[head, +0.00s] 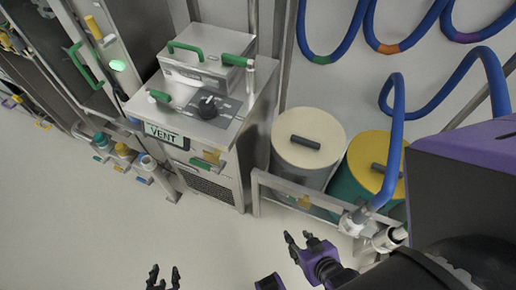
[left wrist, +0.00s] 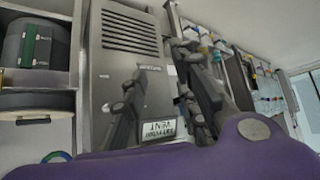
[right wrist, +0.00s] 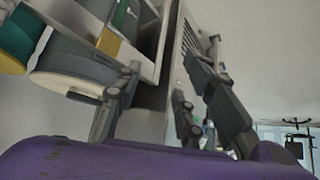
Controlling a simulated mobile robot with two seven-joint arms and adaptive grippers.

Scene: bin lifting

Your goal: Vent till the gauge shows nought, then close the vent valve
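The vent cabinet (head: 217,178) stands left of centre in the head view, with a "VENT" label (head: 163,134) on its front edge. A black knob (head: 208,106) sits on its sloped top panel, beside a small green handle (head: 158,96). Which of these is the vent valve I cannot tell, and no gauge reading is legible. My left gripper (head: 164,276) is open and empty at the bottom edge, in front of the cabinet and apart from it; the label (left wrist: 158,129) shows upside down in the left wrist view. My right gripper (head: 297,242) is open and empty, low right of the cabinet.
A cream-lidded drum (head: 310,125) and a yellow-lidded drum (head: 378,150) stand right of the cabinet behind a metal rail (head: 290,186). Blue hoses (head: 395,110) hang at the right. A box with a green handle (head: 205,68) sits behind the panel. Floor (head: 80,225) is clear at left.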

